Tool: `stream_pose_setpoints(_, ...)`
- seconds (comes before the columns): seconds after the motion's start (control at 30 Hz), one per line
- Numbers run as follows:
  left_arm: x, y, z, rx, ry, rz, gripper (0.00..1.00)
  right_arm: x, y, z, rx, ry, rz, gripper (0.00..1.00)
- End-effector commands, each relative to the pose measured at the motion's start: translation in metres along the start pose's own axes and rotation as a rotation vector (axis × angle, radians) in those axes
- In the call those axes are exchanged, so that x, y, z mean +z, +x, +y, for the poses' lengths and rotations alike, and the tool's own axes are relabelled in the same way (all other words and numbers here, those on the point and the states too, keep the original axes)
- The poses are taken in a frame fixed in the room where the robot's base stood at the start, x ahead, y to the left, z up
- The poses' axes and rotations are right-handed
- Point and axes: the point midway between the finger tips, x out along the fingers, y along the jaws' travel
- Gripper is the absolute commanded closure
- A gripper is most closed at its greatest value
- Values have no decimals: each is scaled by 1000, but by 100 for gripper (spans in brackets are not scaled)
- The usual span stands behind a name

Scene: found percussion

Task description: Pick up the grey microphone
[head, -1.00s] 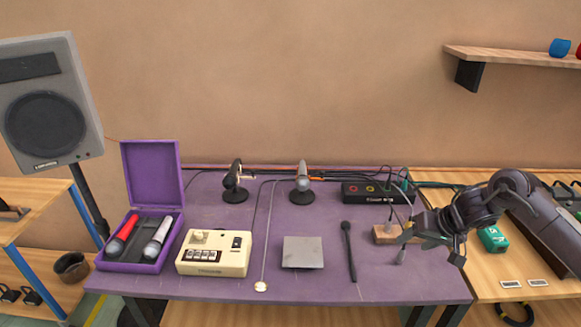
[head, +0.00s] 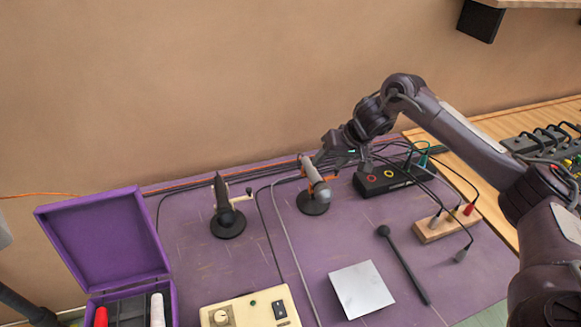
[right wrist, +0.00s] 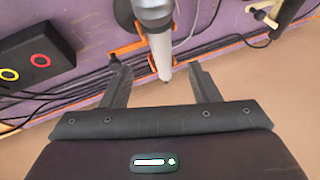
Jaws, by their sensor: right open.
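A grey microphone (head: 318,181) rests tilted in an orange clip on a round black stand near the back of the purple table. It also shows in the right wrist view (right wrist: 156,30), with its narrow tail end pointing towards my gripper. My right gripper (head: 330,158) is at the tail end, on the wall side of the stand. In the right wrist view my right gripper (right wrist: 158,72) is open, and the tail end lies between its fingertips, with gaps visible on both sides. My left gripper is not in view.
A black box with coloured rings (head: 382,181) and loose cables lie right of the stand. A second stand with a dark device (head: 226,212) is at left. A black mallet (head: 405,265), a metal plate (head: 361,290) and an open purple case (head: 105,240) are nearer.

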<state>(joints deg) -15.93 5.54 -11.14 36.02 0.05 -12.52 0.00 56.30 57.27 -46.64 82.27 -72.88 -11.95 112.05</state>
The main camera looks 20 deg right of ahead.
Motion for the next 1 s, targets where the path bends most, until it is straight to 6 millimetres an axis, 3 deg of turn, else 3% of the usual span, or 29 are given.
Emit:
stream_pose_setpoints(0.1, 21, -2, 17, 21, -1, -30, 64, 1, 7, 0, 0, 1, -3, 45)
stream_pose_setpoints(0.23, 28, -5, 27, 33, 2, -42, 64, 1, 21, 0, 0, 1, -3, 45)
stream_pose_setpoints(0.63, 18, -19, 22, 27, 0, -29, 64, 2, 73, 1, -1, 0, -2, 45)
stream_pose_setpoints(0.9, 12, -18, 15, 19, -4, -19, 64, 3, 78, 2, 0, -1, -1, 45)
stream_pose_setpoints(1.0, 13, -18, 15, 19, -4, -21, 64, 3, 78, 2, 0, 0, -1, 55)
